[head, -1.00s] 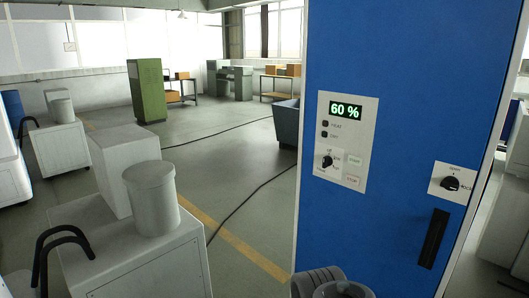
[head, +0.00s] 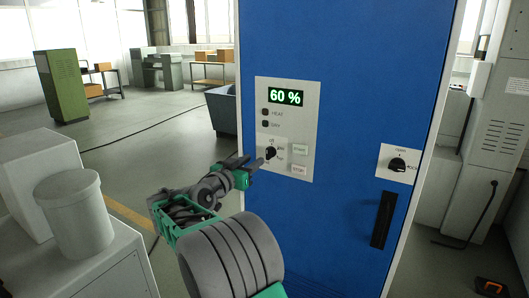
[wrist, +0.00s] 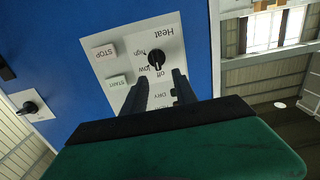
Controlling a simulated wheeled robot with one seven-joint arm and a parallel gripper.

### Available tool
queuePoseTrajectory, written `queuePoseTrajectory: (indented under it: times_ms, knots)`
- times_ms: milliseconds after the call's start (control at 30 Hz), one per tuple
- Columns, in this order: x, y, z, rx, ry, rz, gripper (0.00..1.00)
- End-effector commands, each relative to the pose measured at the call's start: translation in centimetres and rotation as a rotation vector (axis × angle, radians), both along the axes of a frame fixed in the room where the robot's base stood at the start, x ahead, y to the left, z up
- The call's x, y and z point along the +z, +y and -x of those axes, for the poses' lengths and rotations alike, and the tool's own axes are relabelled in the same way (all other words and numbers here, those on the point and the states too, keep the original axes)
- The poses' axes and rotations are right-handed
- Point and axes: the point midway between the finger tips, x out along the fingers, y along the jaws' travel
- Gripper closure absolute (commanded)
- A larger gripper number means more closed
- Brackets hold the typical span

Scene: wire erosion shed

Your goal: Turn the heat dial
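The heat dial (head: 270,152) is a small black knob on the white control panel (head: 306,120) of the blue cabinet. In the wrist view, which is upside down, the dial (wrist: 156,60) has off, low and high labels, and its pointer is toward off. My gripper (head: 250,163) is close to the panel, just left of and below the dial. In the wrist view my two dark fingers (wrist: 160,82) are apart, with the dial between and just beyond their tips. I cannot see contact, and nothing is held.
The display (head: 286,97) reads 60 %. A door knob (head: 398,165) and black handle (head: 383,220) are farther right. A white bin (head: 78,212) stands on a box at left.

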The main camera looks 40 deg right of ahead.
Motion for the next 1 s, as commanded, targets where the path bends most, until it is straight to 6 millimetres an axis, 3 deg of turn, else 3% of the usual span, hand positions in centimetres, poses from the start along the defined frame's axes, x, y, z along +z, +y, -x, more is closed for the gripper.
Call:
queuePoseTrajectory:
  times_ms: [467,767,1000]
  knots:
    - [0.7,-7.4,-2.0,-0.021,-0.011,0.024,0.66]
    - [0.6,-7.9,-2.3,-0.017,-0.013,0.023,0.66]
    - [0.6,-7.8,-2.3,-0.017,-0.012,0.022,0.85]
